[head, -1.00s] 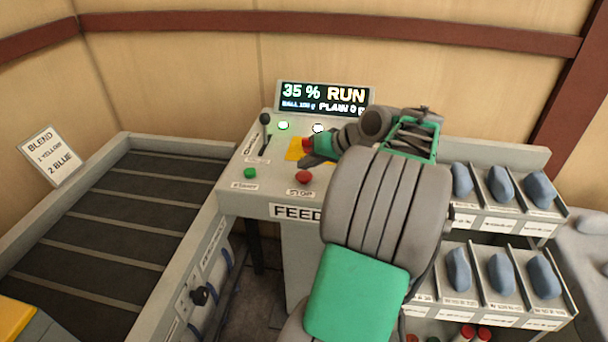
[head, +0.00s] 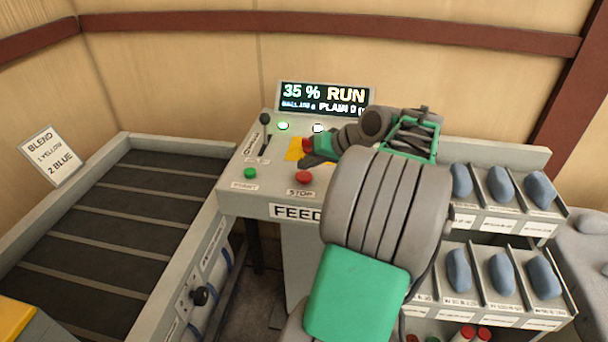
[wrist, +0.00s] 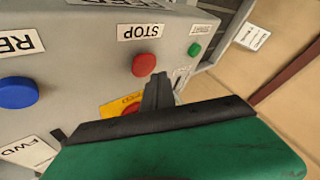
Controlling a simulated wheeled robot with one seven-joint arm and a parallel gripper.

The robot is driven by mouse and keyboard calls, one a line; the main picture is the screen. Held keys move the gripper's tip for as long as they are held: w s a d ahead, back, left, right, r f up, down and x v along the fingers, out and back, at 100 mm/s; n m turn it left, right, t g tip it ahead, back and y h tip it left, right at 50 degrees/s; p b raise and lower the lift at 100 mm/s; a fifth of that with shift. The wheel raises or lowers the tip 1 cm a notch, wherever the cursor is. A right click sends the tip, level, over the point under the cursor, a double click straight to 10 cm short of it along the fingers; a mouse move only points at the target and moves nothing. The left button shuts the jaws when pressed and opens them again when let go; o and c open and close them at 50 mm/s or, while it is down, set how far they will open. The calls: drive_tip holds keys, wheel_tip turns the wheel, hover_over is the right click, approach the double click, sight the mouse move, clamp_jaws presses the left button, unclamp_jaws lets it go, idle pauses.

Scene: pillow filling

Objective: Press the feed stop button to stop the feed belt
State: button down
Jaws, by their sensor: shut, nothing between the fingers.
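The feed console (head: 236,205) stands in the middle of the head view, its display (head: 325,97) reading "35 % RUN". The red stop button (head: 303,177) sits above its STOP label near the front edge; it also shows in the wrist view (wrist: 144,64). A green button (head: 250,173) is to its left. My gripper (head: 310,160) is shut and empty, just behind the stop button in the head view. In the wrist view the shut fingers (wrist: 157,90) are close to the red button, with a visible gap. The feed belt (head: 110,230) lies at the left.
A yellow plate with a red knob (wrist: 131,110) is partly hidden behind my fingers in the wrist view. A blue button (wrist: 17,92) is at its left. A lever (head: 265,135) stands on the console's left. Bins of blue-grey pieces (head: 501,184) stand at the right.

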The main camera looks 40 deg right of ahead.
sight(307, 176)
drive_tip(key=shift+f, duration=0.1)
drive_tip(key=shift+f, duration=0.3)
drive_tip(key=shift+f+b, duration=0.45)
drive_tip(key=shift+f, duration=0.1)
idle(0.8)
drive_tip(key=shift+r+p, duration=0.95)
wheel_tip(307, 176, up, 5)
drive_tip(key=p, duration=0.4)
drive_tip(key=shift+r+p, duration=0.1)
drive_tip(key=shift+p, duration=0.3)
